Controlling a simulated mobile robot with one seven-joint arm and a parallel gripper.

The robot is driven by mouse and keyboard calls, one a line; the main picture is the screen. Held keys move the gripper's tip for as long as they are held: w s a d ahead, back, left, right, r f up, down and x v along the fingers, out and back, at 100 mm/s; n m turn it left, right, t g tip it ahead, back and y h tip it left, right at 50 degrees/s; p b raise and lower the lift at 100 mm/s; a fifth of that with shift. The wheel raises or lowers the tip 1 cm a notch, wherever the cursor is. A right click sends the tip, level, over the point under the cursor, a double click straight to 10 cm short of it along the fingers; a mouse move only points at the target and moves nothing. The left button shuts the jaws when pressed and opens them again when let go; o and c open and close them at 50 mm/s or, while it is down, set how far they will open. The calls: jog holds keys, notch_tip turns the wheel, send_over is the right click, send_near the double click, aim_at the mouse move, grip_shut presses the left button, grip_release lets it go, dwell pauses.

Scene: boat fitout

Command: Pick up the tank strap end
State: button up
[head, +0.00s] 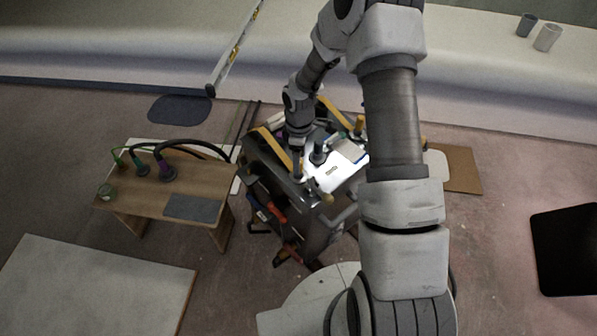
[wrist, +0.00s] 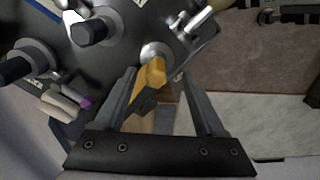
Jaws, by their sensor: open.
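A yellow bar-like piece (wrist: 149,82), which I take to be the tank strap end, shows in the wrist view with a round metal fitting at its far end. My gripper (wrist: 158,74) is open, with one finger on each side of this piece in the picture. I cannot tell whether either finger touches it or how far below the fingertips it lies.
Black-handled tools (wrist: 93,32) stand left of the fingers in the wrist view. A wooden bench (head: 190,182) with cables stands left of the cart.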

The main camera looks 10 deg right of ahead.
jog(key=shift+w+f+b, duration=0.15)
jog(key=shift+f+b, duration=0.2)
jog(key=shift+f, duration=1.05)
jog(key=shift+w+f+b, duration=0.1)
jog(key=shift+f+b, duration=0.25)
jog(key=shift+f, duration=1)
grip_shut()
